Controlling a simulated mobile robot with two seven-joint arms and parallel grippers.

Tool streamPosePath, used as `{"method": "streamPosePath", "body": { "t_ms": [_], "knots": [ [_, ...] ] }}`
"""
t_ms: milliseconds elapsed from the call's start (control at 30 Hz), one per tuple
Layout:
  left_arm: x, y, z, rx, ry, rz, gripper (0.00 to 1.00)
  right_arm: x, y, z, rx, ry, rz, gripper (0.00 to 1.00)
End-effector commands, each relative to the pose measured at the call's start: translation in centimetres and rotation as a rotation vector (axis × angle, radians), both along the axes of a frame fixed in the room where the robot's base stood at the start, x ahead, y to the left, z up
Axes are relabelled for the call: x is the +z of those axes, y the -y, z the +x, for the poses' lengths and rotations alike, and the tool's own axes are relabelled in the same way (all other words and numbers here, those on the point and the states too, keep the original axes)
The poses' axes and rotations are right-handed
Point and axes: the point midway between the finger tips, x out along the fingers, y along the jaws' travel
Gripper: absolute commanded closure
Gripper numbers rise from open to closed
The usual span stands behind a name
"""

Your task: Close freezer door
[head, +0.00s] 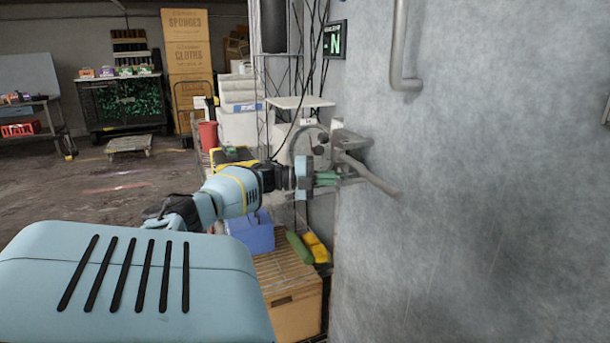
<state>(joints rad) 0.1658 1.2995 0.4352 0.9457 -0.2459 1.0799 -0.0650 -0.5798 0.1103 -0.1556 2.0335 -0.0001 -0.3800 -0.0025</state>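The freezer door (480,200) is a large grey mottled panel filling the right side of the head view. A metal latch with an angled lever handle (372,175) sits at its left edge. My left arm reaches in from the left, and my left gripper (327,178) has its green fingers right at the latch, beside or around the lever's base. Whether the fingers touch or grip the lever is too small to tell. My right gripper is not in view.
A grey bent pipe (400,50) is fixed high on the panel. A small sign (335,40) hangs beside it. Below my arm are a blue bin (253,234) and a wooden crate (292,300). A low cart (129,145) stands farther back; open floor lies at left.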

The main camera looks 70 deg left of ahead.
Motion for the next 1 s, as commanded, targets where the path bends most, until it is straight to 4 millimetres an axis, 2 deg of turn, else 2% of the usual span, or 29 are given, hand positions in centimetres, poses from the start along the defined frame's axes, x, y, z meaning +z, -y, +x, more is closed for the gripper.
{"method": "streamPosePath", "body": {
  "t_ms": [33,67,300,433,600,1000],
  "knots": [
    [0.9,-0.5,-0.7,0.010,0.011,0.001,1.00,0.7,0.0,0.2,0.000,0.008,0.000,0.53],
    [0.9,-0.6,-1.2,0.008,0.012,0.001,1.00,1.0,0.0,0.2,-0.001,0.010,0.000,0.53],
    [0.2,-1.4,-5.2,-0.012,0.003,0.000,1.00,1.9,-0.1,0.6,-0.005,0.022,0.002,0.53],
    [-0.1,-1.7,-6.6,-0.020,-0.001,0.001,1.00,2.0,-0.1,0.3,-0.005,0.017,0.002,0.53],
    [-0.2,-1.8,-7.3,-0.024,-0.003,0.000,1.00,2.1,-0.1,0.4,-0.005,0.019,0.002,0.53],
    [-0.4,-1.8,-7.3,-0.026,-0.005,0.000,1.00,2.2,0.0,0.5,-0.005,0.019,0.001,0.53]
  ]
}}
